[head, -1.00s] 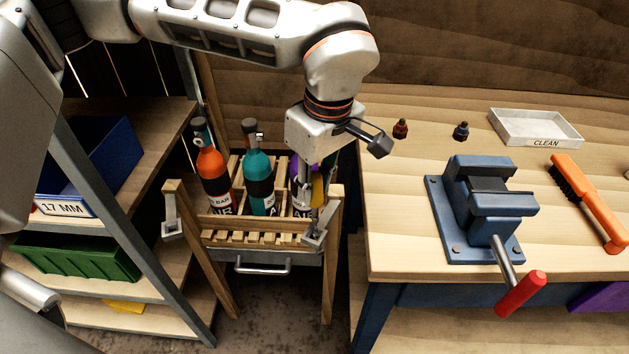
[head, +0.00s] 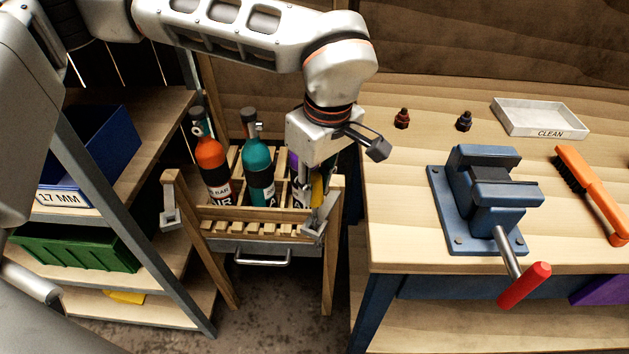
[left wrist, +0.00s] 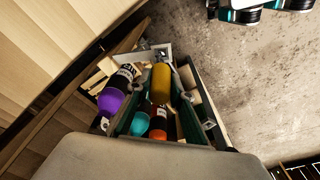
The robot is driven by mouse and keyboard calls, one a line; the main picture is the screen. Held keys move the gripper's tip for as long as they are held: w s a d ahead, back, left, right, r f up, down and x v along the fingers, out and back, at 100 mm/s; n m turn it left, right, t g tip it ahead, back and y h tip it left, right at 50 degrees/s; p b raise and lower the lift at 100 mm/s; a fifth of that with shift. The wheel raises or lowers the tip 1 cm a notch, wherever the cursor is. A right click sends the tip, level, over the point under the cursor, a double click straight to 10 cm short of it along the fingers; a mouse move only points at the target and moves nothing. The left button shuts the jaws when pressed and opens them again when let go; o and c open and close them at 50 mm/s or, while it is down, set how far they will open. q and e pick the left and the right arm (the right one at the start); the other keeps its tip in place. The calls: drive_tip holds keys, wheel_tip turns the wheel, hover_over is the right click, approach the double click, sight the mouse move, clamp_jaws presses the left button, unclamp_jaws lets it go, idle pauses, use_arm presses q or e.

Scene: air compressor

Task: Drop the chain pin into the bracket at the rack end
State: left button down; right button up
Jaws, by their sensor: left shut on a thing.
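My left gripper (head: 317,192) is shut on a yellow piece (left wrist: 162,82), which I take to be the chain pin's grip. It sits between the two dark fingers in the left wrist view. In the head view the gripper points down at the right end of the wooden rack (head: 264,216), just above the grey metal bracket (head: 316,232). The pin's lower end is hard to make out, so I cannot tell whether it touches the bracket. Another grey bracket (head: 170,217) is on the rack's left end. My right gripper is not in view.
The rack holds an orange bottle (head: 212,160), a teal bottle (head: 257,165) and a purple bottle (left wrist: 110,100), the last partly hidden by my gripper in the head view. A workbench with a blue vise (head: 487,200) stands close on the right; shelves with bins stand left.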

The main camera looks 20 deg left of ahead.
sight(315, 210)
use_arm(q)
drive_tip(key=shift+f, duration=0.85)
drive_tip(key=shift+f+b, duration=0.5)
drive_tip(key=shift+f, duration=0.35)
drive_tip(key=shift+f, duration=0.4)
idle(0.5)
drive_tip(key=shift+f, duration=0.1)
drive_tip(key=shift+f, duration=0.35)
drive_tip(key=shift+f, duration=1.15)
idle(0.5)
drive_tip(key=c, duration=1.7)
unclamp_jaws()
